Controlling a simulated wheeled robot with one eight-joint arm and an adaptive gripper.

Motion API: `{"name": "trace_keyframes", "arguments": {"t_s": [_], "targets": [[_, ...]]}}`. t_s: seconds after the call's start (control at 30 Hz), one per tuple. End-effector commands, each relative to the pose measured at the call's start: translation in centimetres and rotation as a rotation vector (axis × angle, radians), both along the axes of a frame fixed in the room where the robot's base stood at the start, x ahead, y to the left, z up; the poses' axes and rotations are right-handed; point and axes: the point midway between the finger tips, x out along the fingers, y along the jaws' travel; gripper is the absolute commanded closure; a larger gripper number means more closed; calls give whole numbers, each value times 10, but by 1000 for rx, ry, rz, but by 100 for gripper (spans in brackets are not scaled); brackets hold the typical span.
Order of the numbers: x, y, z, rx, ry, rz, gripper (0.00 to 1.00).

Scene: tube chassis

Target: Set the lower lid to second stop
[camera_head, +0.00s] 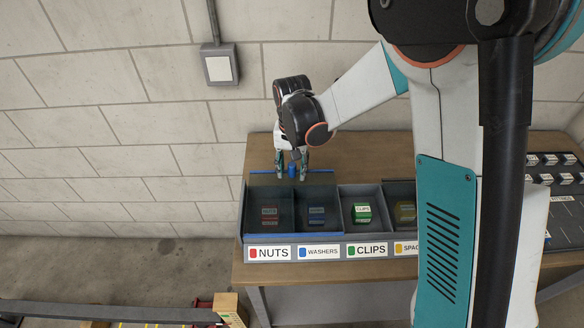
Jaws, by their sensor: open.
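A dark, see-through panel (288,194), which looks like a lid, lies over the NUTS and WASHERS bins at the left of the bin unit. A thin blue strip (262,172) runs along its back edge, with a small blue knob (292,170) near its middle. My gripper (291,175) points down behind the bins, its fingers open on either side of the knob. I cannot tell whether either finger touches it. No stop marks can be made out. I cannot tell which lid counts as the lower one.
The grey bin unit (320,252) stands on a wooden bench (352,160) against a block wall. The CLIPS bin (359,193) is uncovered and holds green-labelled packs. My arm hides the unit's right part. A dark rack (550,178) with white pieces is at right.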

Motion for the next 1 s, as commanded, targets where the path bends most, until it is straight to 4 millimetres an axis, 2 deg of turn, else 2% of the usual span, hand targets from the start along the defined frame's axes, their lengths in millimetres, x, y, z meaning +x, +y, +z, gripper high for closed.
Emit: {"name": "trace_keyframes", "arguments": {"t_s": [0.23, 0.4, 0.63, 0.77, 1.0], "targets": [[0, 0, 0, 0, 0, 0, 61], [0, 0, 0, 0, 0, 0, 100], [0, -5, 0, 0, 0, -2, 100], [-1, -30, 0, 0, 0, -6, 100], [-3, -95, -1, 0, -1, -6, 100]]}}
